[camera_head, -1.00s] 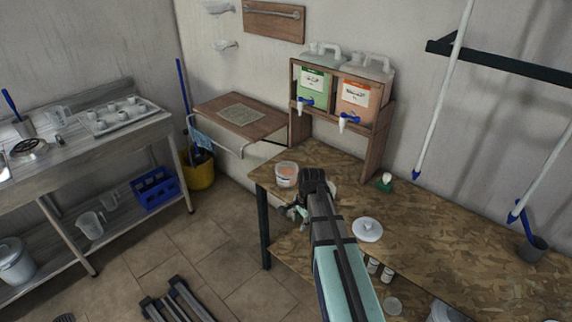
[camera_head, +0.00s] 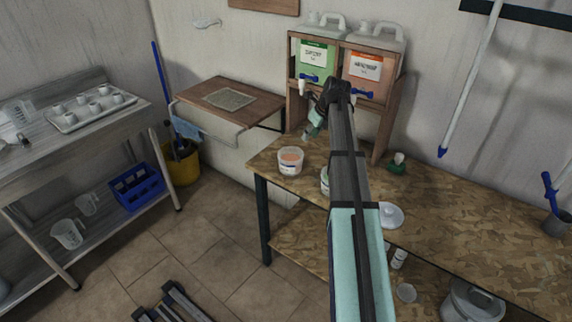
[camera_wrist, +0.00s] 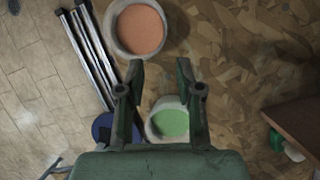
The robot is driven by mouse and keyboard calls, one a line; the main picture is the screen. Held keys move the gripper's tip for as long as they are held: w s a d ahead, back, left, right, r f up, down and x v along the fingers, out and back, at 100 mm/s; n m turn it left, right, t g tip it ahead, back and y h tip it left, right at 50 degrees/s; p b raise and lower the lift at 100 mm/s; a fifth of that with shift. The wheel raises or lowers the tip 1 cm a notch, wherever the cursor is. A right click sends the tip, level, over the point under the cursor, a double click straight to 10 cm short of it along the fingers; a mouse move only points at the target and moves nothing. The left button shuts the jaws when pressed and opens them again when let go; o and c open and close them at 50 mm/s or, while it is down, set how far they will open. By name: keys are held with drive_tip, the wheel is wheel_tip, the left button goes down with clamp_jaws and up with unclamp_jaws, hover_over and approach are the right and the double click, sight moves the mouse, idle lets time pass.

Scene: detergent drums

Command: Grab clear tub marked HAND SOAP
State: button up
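Two clear tubs stand at the left end of the wooden bench. One holds orange contents (camera_head: 290,161); it shows at the top of the wrist view (camera_wrist: 111,30). The other holds green contents (camera_wrist: 168,123) and is mostly hidden behind my arm in the head view (camera_head: 325,181). I cannot read a HAND SOAP marking on either tub. My gripper (camera_wrist: 160,72) is open and empty, raised above the bench (camera_head: 314,128). In the wrist view the green tub appears between its fingers, and the orange tub lies beyond the fingertips.
A wooden rack holds a green-labelled jug (camera_head: 316,60) and an orange-labelled jug (camera_head: 365,68) with blue taps, close behind my gripper. A white lid (camera_head: 391,216) and a small green-and-white item (camera_head: 397,163) lie on the bench (camera_head: 450,215). The bench's left edge is near the tubs.

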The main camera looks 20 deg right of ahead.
drive_tip(key=p, duration=0.2)
hover_over(299, 158)
drive_tip(key=s, duration=0.2)
drive_tip(key=f, duration=0.9)
drive_tip(key=shift+w+d+f, duration=0.15)
drive_tip(key=shift+d+f, duration=0.05)
drive_tip(key=shift+f, duration=0.1)
drive_tip(key=shift+d+p+x, duration=0.15)
drive_tip(key=shift+p+x, duration=0.4)
drive_tip(key=shift+x, duration=0.8)
drive_tip(key=shift+d+p+x, duration=0.1)
drive_tip(key=shift+p+x, duration=0.45)
drive_tip(key=shift+x, duration=0.8)
clamp_jaws()
